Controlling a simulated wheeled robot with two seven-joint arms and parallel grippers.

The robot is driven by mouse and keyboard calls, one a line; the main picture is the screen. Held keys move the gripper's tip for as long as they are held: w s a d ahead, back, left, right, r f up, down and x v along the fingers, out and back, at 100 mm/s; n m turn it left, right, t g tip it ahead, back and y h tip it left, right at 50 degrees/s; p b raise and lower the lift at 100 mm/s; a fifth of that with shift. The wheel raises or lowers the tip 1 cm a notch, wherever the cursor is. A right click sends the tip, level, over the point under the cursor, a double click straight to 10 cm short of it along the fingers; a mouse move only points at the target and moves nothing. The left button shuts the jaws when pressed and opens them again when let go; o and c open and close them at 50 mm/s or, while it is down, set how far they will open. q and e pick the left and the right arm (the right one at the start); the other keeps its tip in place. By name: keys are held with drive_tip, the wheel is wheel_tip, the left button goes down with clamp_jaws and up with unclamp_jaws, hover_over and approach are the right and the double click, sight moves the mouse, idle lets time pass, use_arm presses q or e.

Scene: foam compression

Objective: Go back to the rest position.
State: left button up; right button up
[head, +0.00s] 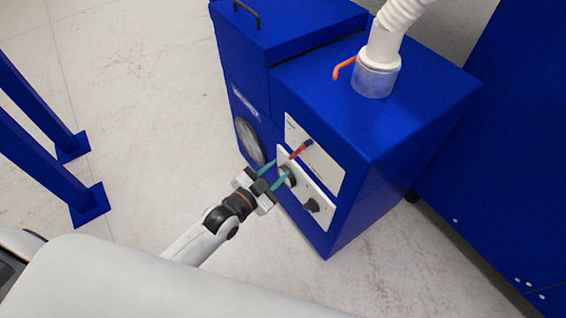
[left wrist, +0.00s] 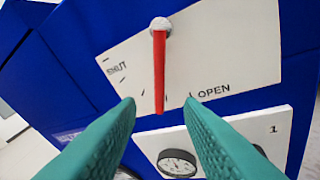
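My left gripper (head: 273,174) is open in front of the blue machine (head: 330,100), near its white panel. Its two teal fingers are spread, and they also show in the left wrist view (left wrist: 160,103). A red lever (head: 299,150) sits on the panel. In the left wrist view the lever (left wrist: 159,72) hangs from a pale pivot, seen between the fingers, with clear gaps on both sides. A label ending in "UT" is at its left and "OPEN" at its lower right. I cannot tell how far the fingertips are from the lever. My right gripper is not in view.
A white hose (head: 388,35) and an orange handle (head: 344,68) are on top of the machine. Blue posts (head: 45,165) stand at left, and a large blue body (head: 510,150) at right. Pale floor between is clear.

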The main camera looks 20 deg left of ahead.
use_arm(q)
drive_tip(key=shift+s+a, duration=0.1)
drive_tip(key=shift+s, duration=0.1)
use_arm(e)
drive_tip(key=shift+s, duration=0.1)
use_arm(q)
drive_tip(key=s+a+f+n+g+y+p, duration=0.2)
drive_tip(key=s+a+f+g+p, duration=0.15)
drive_tip(key=s+f, duration=0.5)
drive_tip(key=s+a+f+n+g+y+p, duration=0.25)
drive_tip(key=s+f+g+p, duration=0.2)
drive_tip(key=f, duration=0.75)
drive_tip(key=s+a+f+n+g+p, duration=0.1)
drive_tip(key=s+f+g+p, duration=0.1)
drive_tip(key=s, duration=1.1)
drive_tip(key=s+a+f+n+g+y+p, duration=0.1)
drive_tip(key=s+f+g, duration=0.3)
drive_tip(key=s, duration=0.9)
drive_tip(key=shift+a+f+p, duration=0.15)
drive_tip(key=shift+f+p, duration=0.75)
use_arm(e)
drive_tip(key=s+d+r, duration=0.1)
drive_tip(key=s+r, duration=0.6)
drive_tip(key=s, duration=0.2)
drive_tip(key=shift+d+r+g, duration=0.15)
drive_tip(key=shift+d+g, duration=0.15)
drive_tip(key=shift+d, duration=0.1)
